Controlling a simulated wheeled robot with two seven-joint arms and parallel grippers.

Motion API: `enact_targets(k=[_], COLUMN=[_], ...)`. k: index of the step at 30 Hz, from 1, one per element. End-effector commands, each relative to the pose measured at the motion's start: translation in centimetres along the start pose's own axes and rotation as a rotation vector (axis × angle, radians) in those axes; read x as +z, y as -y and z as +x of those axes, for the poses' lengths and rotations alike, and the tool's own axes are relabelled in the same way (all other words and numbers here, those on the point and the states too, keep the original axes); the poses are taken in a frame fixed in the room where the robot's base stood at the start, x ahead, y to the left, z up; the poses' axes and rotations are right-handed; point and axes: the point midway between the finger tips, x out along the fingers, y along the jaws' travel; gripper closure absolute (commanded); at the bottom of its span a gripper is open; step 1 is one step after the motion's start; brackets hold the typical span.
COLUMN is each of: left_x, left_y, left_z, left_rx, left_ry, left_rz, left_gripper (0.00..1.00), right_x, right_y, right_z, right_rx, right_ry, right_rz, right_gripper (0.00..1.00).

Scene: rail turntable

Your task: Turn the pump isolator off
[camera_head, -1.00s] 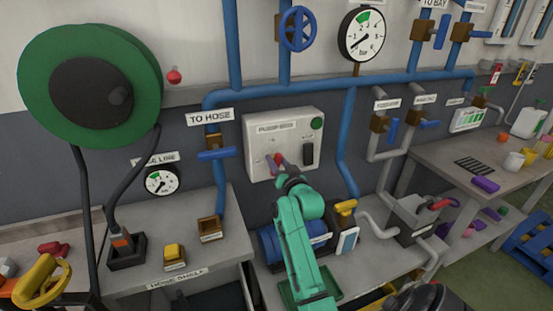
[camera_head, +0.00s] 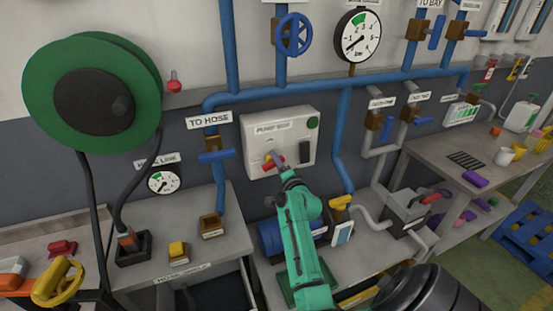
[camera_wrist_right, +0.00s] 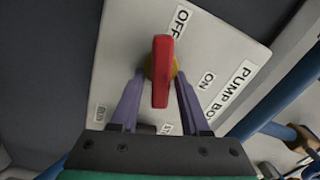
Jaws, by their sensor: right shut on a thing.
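The pump box (camera_head: 292,125) is a pale panel on the wall in the head view. Its isolator has a red handle (camera_wrist_right: 161,72) on a yellow disc. In the right wrist view the OFF label (camera_wrist_right: 180,21) is just right of the handle's upper end, and the ON label (camera_wrist_right: 207,82) is further right. My right gripper (camera_head: 272,160) is at the panel, its purple fingers shut on the red handle, one on each side; it also shows in the right wrist view (camera_wrist_right: 160,82). The handle's exact setting is hard to tell. My left gripper is not in view.
A green button (camera_head: 313,123) and a dark switch (camera_head: 306,152) sit on the panel's right side. Left of it is a blue-handled valve (camera_head: 216,156) under the TO HOSE label. A bench with a blue pump (camera_head: 271,238) stands below.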

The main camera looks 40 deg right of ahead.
Motion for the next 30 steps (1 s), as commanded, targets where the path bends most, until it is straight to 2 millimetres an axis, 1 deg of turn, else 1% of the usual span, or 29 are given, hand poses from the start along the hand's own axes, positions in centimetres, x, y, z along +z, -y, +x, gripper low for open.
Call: enact_targets(k=[1,6,13,21,30], left_x=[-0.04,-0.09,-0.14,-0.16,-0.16], left_y=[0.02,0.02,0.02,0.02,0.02], left_z=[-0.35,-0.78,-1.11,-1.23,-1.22], left_rx=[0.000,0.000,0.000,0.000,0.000], left_ry=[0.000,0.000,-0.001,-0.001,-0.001], left_rz=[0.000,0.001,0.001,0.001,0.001], left_gripper=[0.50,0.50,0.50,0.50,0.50], right_x=[0.05,0.11,0.16,0.20,0.21], right_y=[0.02,-0.18,-0.35,-0.47,-0.48], right_z=[-0.01,0.00,0.00,0.00,0.00], right_rx=[0.003,0.003,0.002,0.002,0.002], right_ry=[0.002,0.003,0.003,0.003,0.003], right_rz=[0.041,0.166,0.278,0.327,0.328], right_gripper=[1.00,1.00,1.00,1.00,1.00])
